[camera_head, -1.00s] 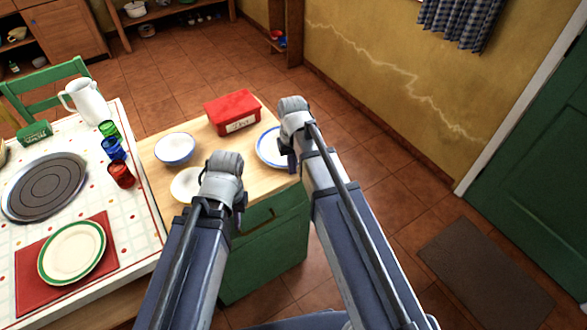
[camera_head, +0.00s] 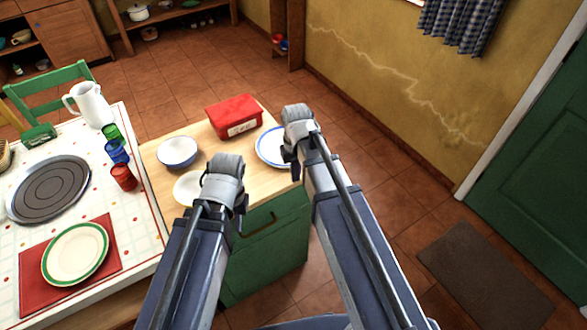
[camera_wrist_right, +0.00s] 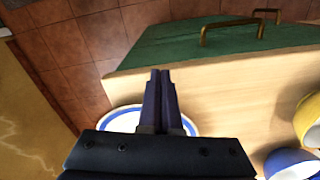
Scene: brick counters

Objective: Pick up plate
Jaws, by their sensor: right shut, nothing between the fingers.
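A white plate with a blue rim (camera_head: 268,147) lies on the wooden top of a green cabinet, partly hidden by my right gripper. My right gripper (camera_head: 291,163) is over the plate's right side, shut and empty. In the right wrist view, its closed fingers (camera_wrist_right: 160,76) are in front of the blue-rimmed plate (camera_wrist_right: 122,119); I cannot tell whether they touch it. A green-rimmed plate (camera_head: 75,254) lies on a red mat (camera_head: 36,289).
A blue-rimmed bowl (camera_head: 177,152) and a red box (camera_head: 234,116) stand on the wooden top (camera_head: 207,150). The table (camera_head: 140,235) at the left holds coloured glasses (camera_head: 123,177), a white pitcher (camera_head: 91,104) and a round grey tray (camera_head: 49,189). The floor at right is mostly clear.

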